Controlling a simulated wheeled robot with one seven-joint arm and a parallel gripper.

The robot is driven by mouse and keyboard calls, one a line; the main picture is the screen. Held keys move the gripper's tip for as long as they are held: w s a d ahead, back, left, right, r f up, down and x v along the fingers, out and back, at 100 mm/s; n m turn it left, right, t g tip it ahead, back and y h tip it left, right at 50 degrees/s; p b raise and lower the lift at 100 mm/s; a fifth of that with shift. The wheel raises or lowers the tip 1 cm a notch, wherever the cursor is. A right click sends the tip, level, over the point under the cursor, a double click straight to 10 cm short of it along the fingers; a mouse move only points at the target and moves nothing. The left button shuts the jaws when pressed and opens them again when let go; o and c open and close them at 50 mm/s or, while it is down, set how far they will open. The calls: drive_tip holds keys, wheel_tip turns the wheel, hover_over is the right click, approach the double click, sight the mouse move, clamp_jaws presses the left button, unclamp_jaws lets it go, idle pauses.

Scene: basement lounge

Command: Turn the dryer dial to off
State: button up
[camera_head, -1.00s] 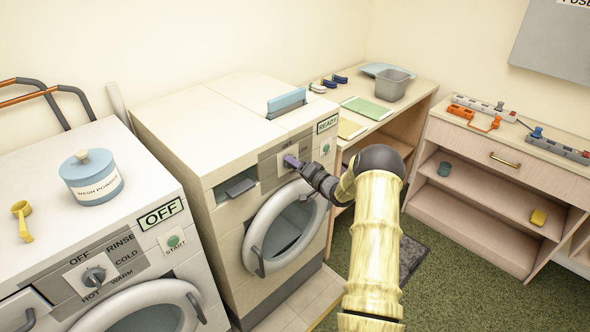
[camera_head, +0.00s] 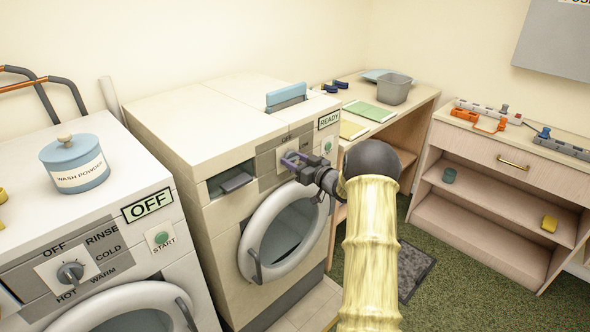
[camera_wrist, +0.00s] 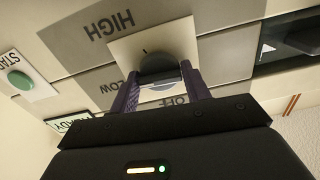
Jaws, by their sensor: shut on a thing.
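The dryer (camera_head: 225,120) is the middle white machine with a round door and a green READY sign (camera_head: 329,119). Its dial (camera_wrist: 160,68) sits on a pale square plate on the grey panel. In the wrist view, upside down, HIGH is above the dial, LOW to its left and OFF (camera_wrist: 172,101) below it. My gripper (camera_wrist: 160,84) is shut on the dial, with one purple finger on each side. In the head view my gripper (camera_head: 294,160) covers most of the dial. I cannot tell exactly where the dial points.
A washer (camera_head: 100,215) with an OFF sign and its own dial stands at left, with a wash powder jar (camera_head: 75,162) on top. The dryer's round door (camera_head: 285,235) is below my gripper. A wooden table (camera_head: 425,98) stands right of the dryer.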

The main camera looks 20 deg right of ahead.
drive_tip(key=n+b, duration=0.2)
drive_tip(key=b, duration=0.1)
drive_tip(key=n+b, duration=0.2)
drive_tip(key=n, duration=0.1)
drive_tip(key=shift+f+n+b, duration=0.3)
drive_tip(key=shift+f+b, duration=0.1)
drive_tip(key=n+b, duration=0.4)
drive_tip(key=b, duration=0.1)
drive_tip(key=shift+n, duration=0.3)
drive_tip(key=n+b, duration=0.6)
drive_tip(key=shift+b, duration=0.4)
drive_tip(key=shift+r+n+b, duration=0.15)
drive_tip(key=shift+n+b, duration=0.9)
drive_tip(key=shift+n, duration=0.25)
drive_tip(key=o, duration=1)
drive_tip(key=shift+r, duration=0.15)
